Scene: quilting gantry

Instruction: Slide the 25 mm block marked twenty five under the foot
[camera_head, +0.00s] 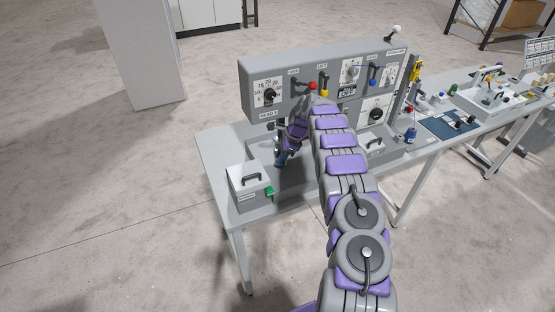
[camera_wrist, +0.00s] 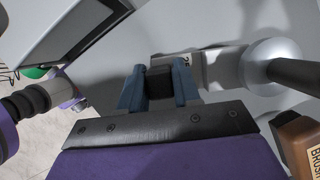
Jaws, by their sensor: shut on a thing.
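In the wrist view the block marked 25 (camera_wrist: 188,60) is a pale block just beyond my fingertips, with a dark part between the fingers. My gripper (camera_wrist: 158,84) has its two blue fingers shut on that dark part. The foot appears to be the round silver piece (camera_wrist: 262,64) on a dark rod, right of the block. In the head view my gripper (camera_head: 282,158) is low over the bench, in front of the grey panel; block and foot are hidden there by my arm.
A lidded box (camera_head: 248,180) with a black handle and green knob (camera_head: 269,190) stands left of my gripper. A brown block lettered BRUSH (camera_wrist: 302,145) is close at lower right in the wrist view. The grey control panel (camera_head: 258,72) rises behind.

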